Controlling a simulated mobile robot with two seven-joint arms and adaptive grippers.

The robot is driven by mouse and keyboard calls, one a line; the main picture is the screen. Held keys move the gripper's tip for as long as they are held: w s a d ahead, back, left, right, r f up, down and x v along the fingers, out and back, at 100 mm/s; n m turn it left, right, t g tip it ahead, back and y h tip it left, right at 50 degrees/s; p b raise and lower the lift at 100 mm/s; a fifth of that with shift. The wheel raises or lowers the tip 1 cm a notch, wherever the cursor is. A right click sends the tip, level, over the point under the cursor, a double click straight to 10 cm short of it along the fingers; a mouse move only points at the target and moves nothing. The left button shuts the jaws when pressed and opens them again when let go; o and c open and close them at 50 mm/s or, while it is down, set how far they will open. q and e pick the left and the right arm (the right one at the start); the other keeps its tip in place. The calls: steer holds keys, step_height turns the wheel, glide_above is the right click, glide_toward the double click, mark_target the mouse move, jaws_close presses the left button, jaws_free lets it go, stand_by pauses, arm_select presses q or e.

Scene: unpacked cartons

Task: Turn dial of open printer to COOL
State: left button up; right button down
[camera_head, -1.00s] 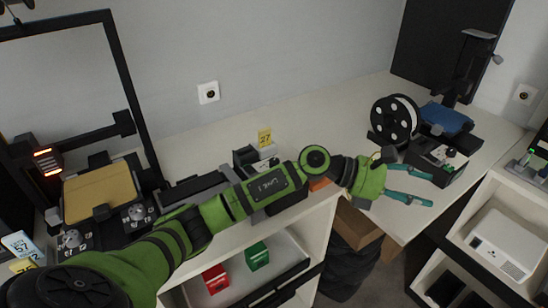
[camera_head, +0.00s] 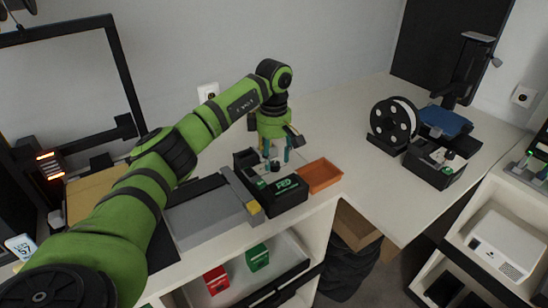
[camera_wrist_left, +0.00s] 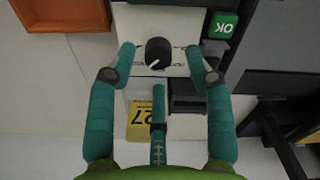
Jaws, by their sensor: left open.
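My left gripper (camera_head: 275,162) points down over the control box (camera_head: 283,198) of the middle grey-bed printer. In the left wrist view its teal fingers (camera_wrist_left: 160,55) are spread open around a black dial (camera_wrist_left: 158,50) on a white panel (camera_wrist_left: 176,70), with gaps on both sides. The dial's white mark points to the lower left in that view. The labels around it are too small to read, so I cannot tell which one says COOL. A green OK screen (camera_wrist_left: 222,25) sits beside the panel. My right gripper is not in view.
A grey slab (camera_head: 208,212) lies to the left. A blue-bed printer (camera_head: 446,122) with a spool (camera_head: 393,122) stands right. The desk between is mostly clear.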

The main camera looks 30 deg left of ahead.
arm_select(q)
steer(key=shift+d+f, duration=0.1)
steer(key=shift+f, duration=0.9)
jaws_close()
